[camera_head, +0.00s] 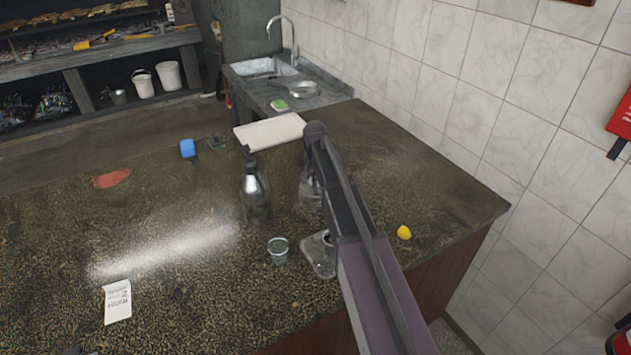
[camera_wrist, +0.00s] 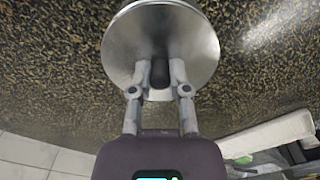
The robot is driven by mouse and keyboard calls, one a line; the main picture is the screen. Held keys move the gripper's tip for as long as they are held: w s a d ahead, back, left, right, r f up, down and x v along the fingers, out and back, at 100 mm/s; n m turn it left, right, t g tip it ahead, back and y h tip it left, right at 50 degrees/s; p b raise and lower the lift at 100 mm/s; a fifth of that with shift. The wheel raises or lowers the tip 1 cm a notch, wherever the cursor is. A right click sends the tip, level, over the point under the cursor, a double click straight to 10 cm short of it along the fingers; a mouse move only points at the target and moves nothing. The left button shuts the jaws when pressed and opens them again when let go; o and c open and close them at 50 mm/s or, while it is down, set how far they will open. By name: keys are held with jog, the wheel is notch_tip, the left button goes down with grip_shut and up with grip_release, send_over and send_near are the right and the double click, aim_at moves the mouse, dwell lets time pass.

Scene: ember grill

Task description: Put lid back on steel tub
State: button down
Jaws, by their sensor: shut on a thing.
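My gripper (camera_wrist: 161,78) is shut on the dark knob of a round, shiny steel lid (camera_wrist: 198,45) in the wrist view. The lid's disc lies beyond the fingertips, with the speckled counter around it. Whether it touches anything underneath is hidden. In the head view my arm covers the gripper. A grey metal piece with rounded corners (camera_head: 316,258) lies partly behind my arm at the counter's near side; I cannot tell whether it is the steel tub. Another greyish shape (camera_head: 308,190) beside my arm is unclear.
A dark bottle (camera_head: 256,195) and a small glass cup (camera_head: 278,250) stand left of my arm. A yellow lemon piece (camera_head: 404,232) lies right of it. A white board (camera_head: 270,132) lies at the back. The counter's left has free room around a paper note (camera_head: 118,301).

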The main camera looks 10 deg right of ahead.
dwell(0.8)
jog(key=c, duration=0.5)
grip_release()
jog(key=o, duration=0.5)
jog(key=shift+r, duration=0.1)
jog(key=shift+r+p, duration=3.4)
jog(key=shift+p, duration=0.1)
grip_shut()
